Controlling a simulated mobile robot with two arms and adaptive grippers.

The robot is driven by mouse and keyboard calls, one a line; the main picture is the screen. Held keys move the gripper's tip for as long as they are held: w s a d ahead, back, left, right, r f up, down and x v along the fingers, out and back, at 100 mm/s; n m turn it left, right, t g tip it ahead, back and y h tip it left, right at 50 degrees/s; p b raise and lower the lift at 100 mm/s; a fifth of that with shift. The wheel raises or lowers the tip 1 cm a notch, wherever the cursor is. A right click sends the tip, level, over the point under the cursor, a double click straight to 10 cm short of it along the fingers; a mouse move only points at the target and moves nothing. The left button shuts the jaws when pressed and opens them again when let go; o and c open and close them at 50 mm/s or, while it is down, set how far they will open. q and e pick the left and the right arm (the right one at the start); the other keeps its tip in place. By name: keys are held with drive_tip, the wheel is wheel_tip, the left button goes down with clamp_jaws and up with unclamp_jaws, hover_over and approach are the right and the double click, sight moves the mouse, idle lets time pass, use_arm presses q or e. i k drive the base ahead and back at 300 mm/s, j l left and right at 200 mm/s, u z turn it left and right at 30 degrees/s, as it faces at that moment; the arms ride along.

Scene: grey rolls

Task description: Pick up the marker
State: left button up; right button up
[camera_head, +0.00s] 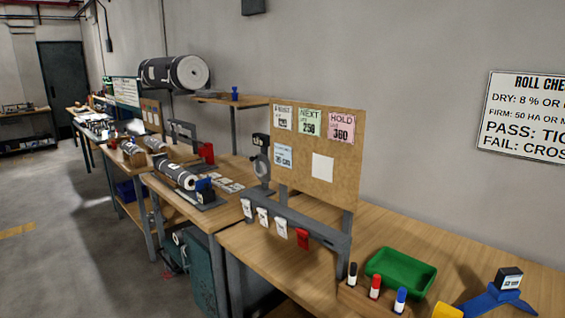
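Three upright markers stand at the front of the near wooden table: a black-capped marker (352,275), a red-capped marker (375,287) and a blue-capped marker (400,300). They appear to stand in a wooden block (362,298) whose lower part is cut off by the picture's bottom edge. I cannot tell which marker is meant. Neither of my grippers shows in the head view.
A green tray (400,272) sits just behind the markers. A blue stand with a small display (508,280) and a yellow object (447,311) are to the right. A grey rail with tags (300,222) and a cork board (318,165) stand to the left.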

sight(353, 266)
drive_tip(key=u, duration=2.8)
drive_tip(key=z, duration=3.3)
drive_tip(key=i+j+u, duration=1.25)
drive_tip(key=i+u, duration=0.4)
drive_tip(key=i+l, duration=0.05)
drive_tip(key=i, duration=0.05)
